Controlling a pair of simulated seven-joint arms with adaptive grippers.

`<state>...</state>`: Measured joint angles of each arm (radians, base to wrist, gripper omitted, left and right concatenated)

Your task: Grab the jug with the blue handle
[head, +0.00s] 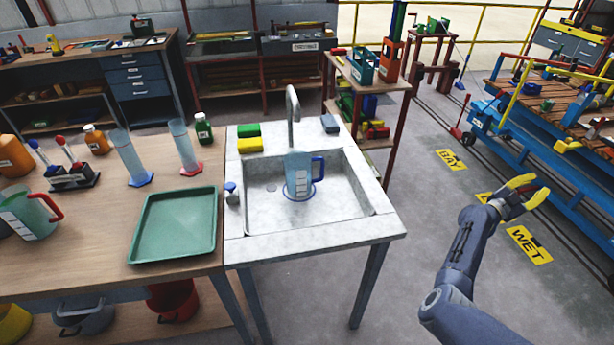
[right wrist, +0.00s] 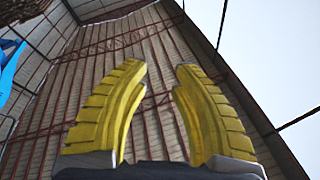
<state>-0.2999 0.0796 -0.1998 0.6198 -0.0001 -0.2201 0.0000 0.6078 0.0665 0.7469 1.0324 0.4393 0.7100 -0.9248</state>
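The jug with the blue handle (head: 299,175) stands upright in the sink basin under the tap, its handle on the right side. A second jug, with a red handle (head: 30,212), stands at the left edge of the wooden bench. My right gripper (head: 527,187) has yellow fingers and is held over the floor, well to the right of the sink. In the right wrist view the gripper (right wrist: 160,110) points up at the roof, with its fingers apart and nothing between them. My left gripper is not in view.
The sink (head: 375,222) has raised walls and a tall tap (head: 293,105) behind the jug. Green and yellow sponges (head: 249,145) lie on its back rim. A green tray (head: 174,225) and measuring cylinders (head: 184,147) stand on the bench to the left.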

